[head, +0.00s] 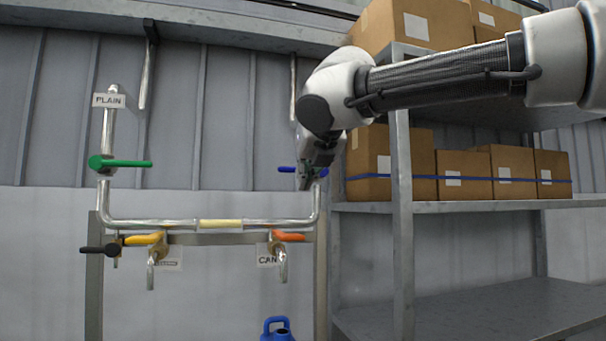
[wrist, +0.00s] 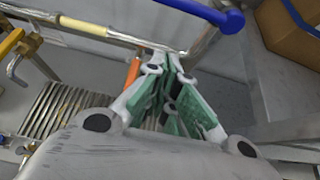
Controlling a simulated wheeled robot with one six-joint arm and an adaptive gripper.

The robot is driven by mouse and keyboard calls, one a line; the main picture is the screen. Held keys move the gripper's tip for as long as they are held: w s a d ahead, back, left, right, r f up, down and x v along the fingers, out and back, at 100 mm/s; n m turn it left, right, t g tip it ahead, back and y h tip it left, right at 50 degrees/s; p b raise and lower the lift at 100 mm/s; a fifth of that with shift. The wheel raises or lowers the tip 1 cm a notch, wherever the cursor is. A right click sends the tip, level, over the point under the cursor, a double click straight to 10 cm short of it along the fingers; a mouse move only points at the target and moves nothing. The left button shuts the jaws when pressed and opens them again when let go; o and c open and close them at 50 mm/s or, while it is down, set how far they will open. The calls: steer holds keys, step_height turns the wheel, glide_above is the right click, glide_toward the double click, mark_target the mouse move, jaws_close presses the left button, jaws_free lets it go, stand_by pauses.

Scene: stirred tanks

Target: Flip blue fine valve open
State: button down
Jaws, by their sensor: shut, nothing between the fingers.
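The blue valve handle (head: 286,169) lies roughly level near the top of the right-hand upright pipe in the head view. My gripper hides its middle. In the wrist view the blue handle (wrist: 228,20) shows at the top right, with a thick rounded part and a bar running to the upper left. My gripper (head: 304,186) points down in front of the handle. In the wrist view my gripper (wrist: 173,58) has its green-padded fingertips together with nothing between them. The blue handle is outside the fingers. I cannot tell whether they touch it.
A green handle (head: 127,163) sits on the left pipe under a PLAIN sign (head: 109,100). Yellow (head: 143,238), orange (head: 287,236) and black (head: 98,250) handles are lower down. A shelf (head: 470,207) with cardboard boxes stands close on the right. A blue jug (head: 277,331) is below.

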steer(key=w+a, duration=0.2)
steer(key=w, duration=0.5)
steer(key=shift+w+f, duration=0.15)
steer(key=shift+w, duration=0.1)
steer(key=shift+a, duration=0.2)
